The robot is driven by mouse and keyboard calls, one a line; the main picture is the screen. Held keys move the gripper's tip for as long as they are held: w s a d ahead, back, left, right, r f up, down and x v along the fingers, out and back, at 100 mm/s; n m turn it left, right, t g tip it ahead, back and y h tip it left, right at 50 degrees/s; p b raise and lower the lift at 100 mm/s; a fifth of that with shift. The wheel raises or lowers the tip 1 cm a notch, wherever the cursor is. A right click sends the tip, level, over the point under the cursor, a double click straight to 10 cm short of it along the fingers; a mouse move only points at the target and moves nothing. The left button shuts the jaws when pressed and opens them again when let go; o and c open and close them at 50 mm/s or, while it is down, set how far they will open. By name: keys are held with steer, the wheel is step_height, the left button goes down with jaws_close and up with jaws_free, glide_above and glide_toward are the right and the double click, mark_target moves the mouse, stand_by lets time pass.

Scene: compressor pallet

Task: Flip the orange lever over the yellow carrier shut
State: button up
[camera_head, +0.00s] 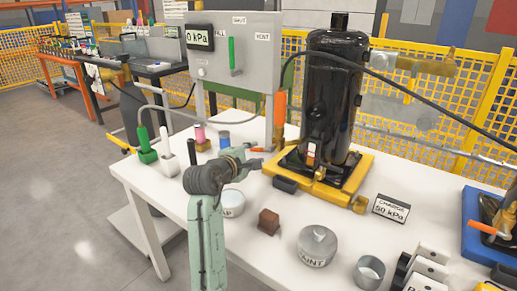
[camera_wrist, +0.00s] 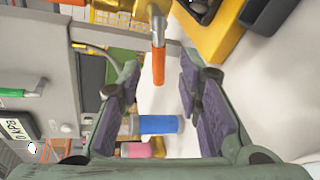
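The yellow carrier (camera_head: 362,165) on the white table holds an upright black compressor (camera_head: 335,100). The orange lever (camera_head: 259,150) sticks out to the left from the carrier's left side, roughly level. In the wrist view, the orange lever (camera_wrist: 158,66) hangs from a grey metal arm, with its tip pointing down the picture. My gripper (camera_head: 258,157) is just left of the carrier, close to the lever. In the wrist view, my gripper (camera_wrist: 172,76) is open, and the lever shows between its two fingers with gaps on both sides. Nothing is held.
A grey control box (camera_head: 243,62) stands behind. A blue cylinder (camera_wrist: 160,124) and a pink spool (camera_head: 200,137) stand near my gripper. A brown block (camera_head: 268,222), a round tin (camera_head: 317,247) and a charge sign (camera_head: 391,209) stand in front. A blue carrier (camera_head: 482,250) is at right.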

mark_target(257, 150)
steer(key=shift+x, duration=2.4)
steer(key=shift+r, duration=0.1)
jaws_close()
